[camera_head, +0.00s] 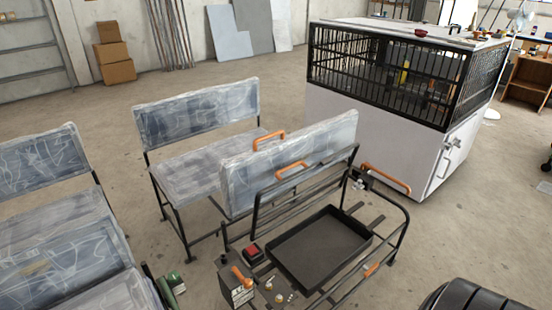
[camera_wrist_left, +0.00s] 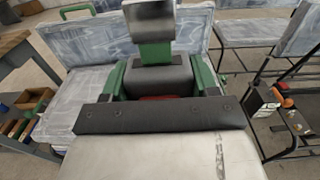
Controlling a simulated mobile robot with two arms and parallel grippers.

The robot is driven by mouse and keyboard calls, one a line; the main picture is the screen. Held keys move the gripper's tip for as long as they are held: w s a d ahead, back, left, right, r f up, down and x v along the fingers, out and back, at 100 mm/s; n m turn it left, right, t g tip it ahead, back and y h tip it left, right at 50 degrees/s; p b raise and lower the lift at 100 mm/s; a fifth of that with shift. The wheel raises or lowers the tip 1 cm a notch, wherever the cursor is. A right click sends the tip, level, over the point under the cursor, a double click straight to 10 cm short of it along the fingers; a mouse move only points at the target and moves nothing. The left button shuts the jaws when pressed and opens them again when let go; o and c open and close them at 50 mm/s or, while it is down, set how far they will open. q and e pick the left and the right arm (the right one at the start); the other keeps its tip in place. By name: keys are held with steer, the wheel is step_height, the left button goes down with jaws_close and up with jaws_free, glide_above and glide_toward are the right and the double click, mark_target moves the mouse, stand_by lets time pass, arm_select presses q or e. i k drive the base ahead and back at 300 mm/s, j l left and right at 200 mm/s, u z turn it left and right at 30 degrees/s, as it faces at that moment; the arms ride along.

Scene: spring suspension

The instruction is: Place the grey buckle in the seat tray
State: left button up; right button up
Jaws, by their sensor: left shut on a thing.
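The seat tray (camera_head: 318,248) is a shallow, dark, empty tray within a black tube frame in the head view. In the left wrist view my left gripper (camera_wrist_left: 160,78) has green fingers on both sides of a grey block (camera_wrist_left: 165,75), which I take to be the grey buckle. A red patch shows at its near edge. The gripper is shut on it, and the dark palm bar hides part of it. A green part (camera_head: 172,284) at the bottom of the head view may be my left gripper; the buckle cannot be made out there. My right gripper is not in view.
A control box with an orange lever (camera_head: 237,285) and a red-topped block (camera_head: 252,253) stand left of the tray. Wrapped seats (camera_head: 190,125) and a white caged cabinet (camera_head: 370,140) stand beyond.

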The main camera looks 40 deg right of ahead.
mark_target(315, 246)
steer(key=l, duration=1.05)
steer(key=i+l, duration=0.15)
steer(key=l, duration=0.95)
